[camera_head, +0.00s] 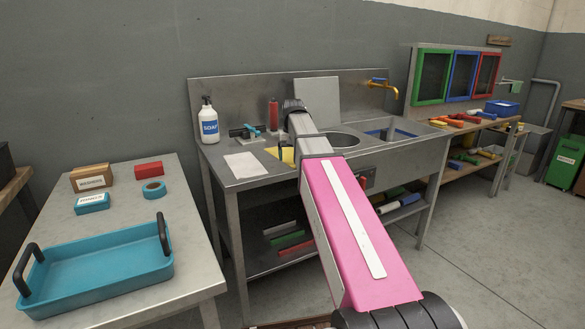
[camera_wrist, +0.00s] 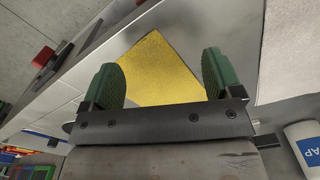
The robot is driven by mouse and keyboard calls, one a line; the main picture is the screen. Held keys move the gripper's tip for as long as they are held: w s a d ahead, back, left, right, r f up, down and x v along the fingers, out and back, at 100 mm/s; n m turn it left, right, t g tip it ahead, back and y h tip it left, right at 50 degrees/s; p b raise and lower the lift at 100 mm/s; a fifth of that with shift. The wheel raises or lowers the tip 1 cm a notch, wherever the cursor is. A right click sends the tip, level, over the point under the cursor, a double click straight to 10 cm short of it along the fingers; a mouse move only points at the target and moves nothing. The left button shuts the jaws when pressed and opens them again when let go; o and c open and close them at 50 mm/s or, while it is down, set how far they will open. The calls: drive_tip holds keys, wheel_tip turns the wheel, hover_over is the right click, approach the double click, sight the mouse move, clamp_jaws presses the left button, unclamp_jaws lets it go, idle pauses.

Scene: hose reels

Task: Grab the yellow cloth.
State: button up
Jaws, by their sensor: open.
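The yellow cloth (camera_wrist: 158,72) lies flat on the steel counter, between the two green finger pads of my open gripper (camera_wrist: 163,78) in the wrist view. The fingers are apart and hold nothing. I cannot tell how high the fingertips are above the cloth. In the head view, a part of the cloth (camera_head: 272,153) shows on the sink counter to the left of my arm, and my arm hides the rest. My gripper is mostly hidden behind my arm there.
A white cloth or sheet (camera_head: 246,165) lies to the left of the yellow one. A soap bottle (camera_head: 208,122) stands at the counter's left end, and a red bottle (camera_head: 273,115) near the back. The sink basin (camera_head: 341,140) is to the right. A side table with a blue tray (camera_head: 97,262) stands at left.

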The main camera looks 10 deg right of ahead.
drive_tip(key=shift+f, duration=1.4)
drive_tip(key=shift+s, duration=0.1)
clamp_jaws()
wheel_tip(320, 180, up, 12)
drive_tip(key=shift+r, duration=0.1)
